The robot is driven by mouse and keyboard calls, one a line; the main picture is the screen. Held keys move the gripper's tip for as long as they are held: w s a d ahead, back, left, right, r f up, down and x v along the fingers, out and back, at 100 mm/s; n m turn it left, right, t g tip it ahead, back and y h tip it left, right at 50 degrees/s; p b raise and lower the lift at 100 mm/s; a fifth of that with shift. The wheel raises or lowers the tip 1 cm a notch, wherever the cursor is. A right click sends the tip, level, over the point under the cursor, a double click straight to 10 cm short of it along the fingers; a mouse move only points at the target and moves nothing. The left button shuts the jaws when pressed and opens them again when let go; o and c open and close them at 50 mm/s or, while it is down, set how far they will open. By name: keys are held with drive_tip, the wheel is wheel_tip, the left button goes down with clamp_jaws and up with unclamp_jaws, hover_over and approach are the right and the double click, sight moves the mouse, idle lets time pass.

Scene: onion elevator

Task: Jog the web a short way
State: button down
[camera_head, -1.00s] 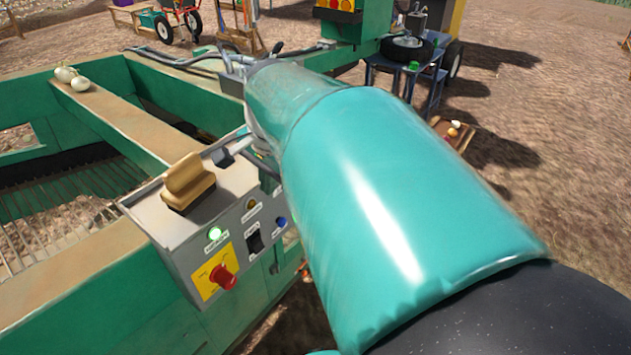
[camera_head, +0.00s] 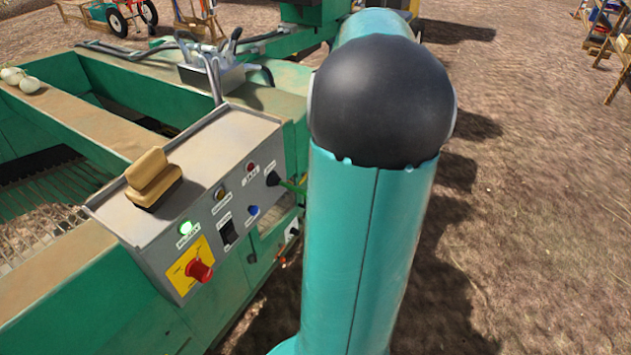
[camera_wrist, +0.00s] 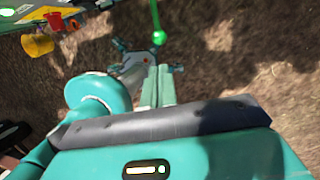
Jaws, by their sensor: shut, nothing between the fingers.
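The control box (camera_head: 150,225) stands on the green machine's side in the head view. Its face has a lit green lamp (camera_head: 186,228), a black rocker switch (camera_head: 228,232), a blue button (camera_head: 253,210), a black knob (camera_head: 272,179) and a red stop button (camera_head: 200,270) on a yellow plate. The rod web (camera_head: 45,185) shows inside the machine at left, with soil on it. My gripper (camera_wrist: 157,72) shows in the wrist view, shut and empty, its fingers side by side over the ground. The head view does not show it; my arm blocks the middle.
A tan padded block (camera_head: 153,180) sits on the control box. Grey levers (camera_head: 212,70) rise behind it. Pale onions (camera_head: 20,80) lie on the frame at far left. A green ball on a stem (camera_wrist: 158,38) appears beyond my fingertips. Open dirt lies at right.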

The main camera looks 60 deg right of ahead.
approach(293, 188)
drive_tip(key=s+f, duration=0.4)
drive_tip(key=f, duration=0.1)
drive_tip(key=shift+s+f, duration=0.25)
